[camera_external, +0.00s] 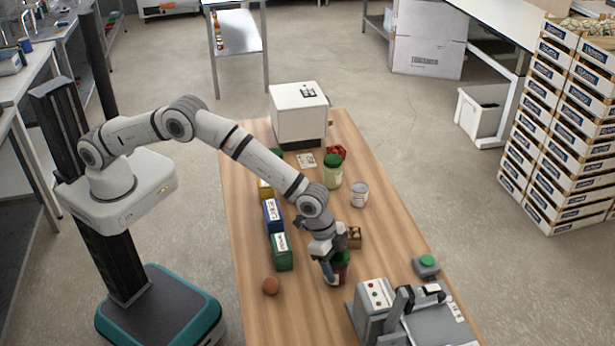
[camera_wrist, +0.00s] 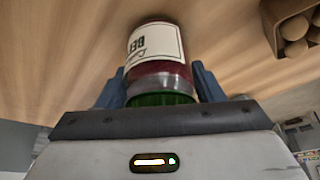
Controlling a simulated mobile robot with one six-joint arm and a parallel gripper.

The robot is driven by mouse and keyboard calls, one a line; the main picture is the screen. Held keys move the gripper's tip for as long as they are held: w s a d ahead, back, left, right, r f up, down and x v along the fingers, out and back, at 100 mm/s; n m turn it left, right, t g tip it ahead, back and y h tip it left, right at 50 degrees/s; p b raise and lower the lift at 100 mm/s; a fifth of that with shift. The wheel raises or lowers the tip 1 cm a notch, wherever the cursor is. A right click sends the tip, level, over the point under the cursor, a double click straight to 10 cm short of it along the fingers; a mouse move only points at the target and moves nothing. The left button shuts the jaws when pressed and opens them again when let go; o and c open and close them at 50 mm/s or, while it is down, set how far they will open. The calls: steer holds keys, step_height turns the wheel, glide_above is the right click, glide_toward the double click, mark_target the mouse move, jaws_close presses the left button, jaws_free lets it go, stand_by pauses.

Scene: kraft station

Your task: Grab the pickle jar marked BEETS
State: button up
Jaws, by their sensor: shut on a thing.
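The beets jar (camera_wrist: 158,50) shows in the wrist view with dark red contents, a green lid and a cream label that reads "BE…", partly cut off. My gripper (camera_wrist: 160,88) is shut on it, with one blue finger on each side near the lid. In the external view my gripper (camera_external: 331,266) points down over the near part of the wooden table, and the jar (camera_external: 341,270) is partly hidden behind it. I cannot tell whether the jar touches the table. A second green-lidded jar (camera_external: 332,171) with pale green contents stands farther back.
Left of the gripper are a green box (camera_external: 282,252), a blue box (camera_external: 272,215) and a brown ball (camera_external: 270,286). A small wooden crate (camera_external: 354,237) is close on the right, with a can (camera_external: 359,195) behind it. A grey machine (camera_external: 375,308) stands at the near right.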

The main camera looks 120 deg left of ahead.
steer(key=c, duration=0.6)
steer(key=shift+r, duration=0.1)
steer(key=shift+c, duration=0.6)
steer(key=shift+r, duration=0.1)
